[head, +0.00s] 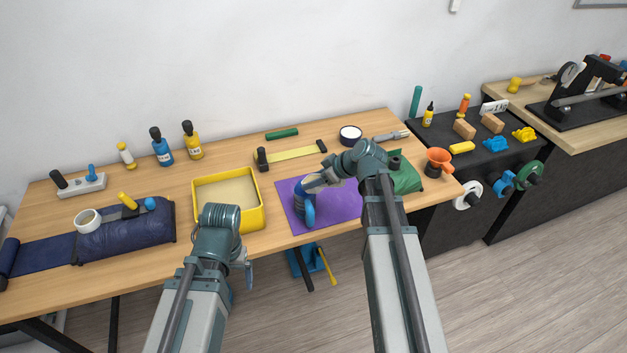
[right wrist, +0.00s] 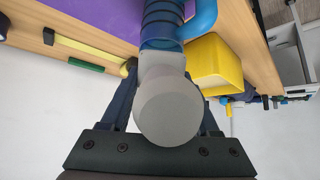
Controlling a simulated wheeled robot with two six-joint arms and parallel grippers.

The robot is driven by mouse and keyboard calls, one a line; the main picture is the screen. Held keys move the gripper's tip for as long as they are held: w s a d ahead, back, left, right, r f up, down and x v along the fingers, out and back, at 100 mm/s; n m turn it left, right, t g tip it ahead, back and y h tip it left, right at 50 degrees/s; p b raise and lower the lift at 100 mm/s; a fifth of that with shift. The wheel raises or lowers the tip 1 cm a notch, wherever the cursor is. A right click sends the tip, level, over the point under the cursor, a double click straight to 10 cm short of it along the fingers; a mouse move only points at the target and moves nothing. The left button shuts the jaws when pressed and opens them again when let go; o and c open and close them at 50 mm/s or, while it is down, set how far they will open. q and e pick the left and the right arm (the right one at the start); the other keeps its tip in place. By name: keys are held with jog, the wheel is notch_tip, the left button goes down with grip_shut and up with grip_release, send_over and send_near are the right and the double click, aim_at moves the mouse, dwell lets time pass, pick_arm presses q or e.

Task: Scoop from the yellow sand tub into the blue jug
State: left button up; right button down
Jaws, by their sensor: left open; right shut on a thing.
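The yellow sand tub (head: 259,217) stands on the wooden table, with pale sand inside. The blue jug (head: 308,214) stands upright on a purple mat (head: 345,205) to its right. My right gripper (head: 323,181) is above the jug, shut on a grey round-ended thing (right wrist: 168,108) that looks like a scoop. In the right wrist view it lies in front of the jug (right wrist: 160,28); whether its far end is inside the jug is unclear. The yellow tub (right wrist: 215,65) is beside it. My left gripper (head: 246,268) is open, low in front of the tub, its fingers mostly hidden.
Blue (head: 161,150) and yellow (head: 191,142) bottles stand behind the tub.

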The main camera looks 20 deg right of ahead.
jog(key=shift+f+b, duration=0.4)
jog(key=shift+b, duration=0.05)
dwell(0.4)
jog(key=shift+r+p, duration=0.25)
jog(key=shift+p, duration=0.25)
jog(key=shift+w+a+r+g+h+p, duration=0.1)
jog(key=shift+w+r+g+h+p, duration=0.1)
jog(key=shift+g+h+p, duration=0.5)
jog(key=shift+w+a+r+g+h+p, duration=0.1)
jog(key=shift+r+g+h+p, duration=0.15)
jog(key=shift+p, duration=0.8)
jog(key=shift+f+g, duration=0.15)
jog(key=shift+g, duration=0.2)
jog(key=shift+s, duration=0.1)
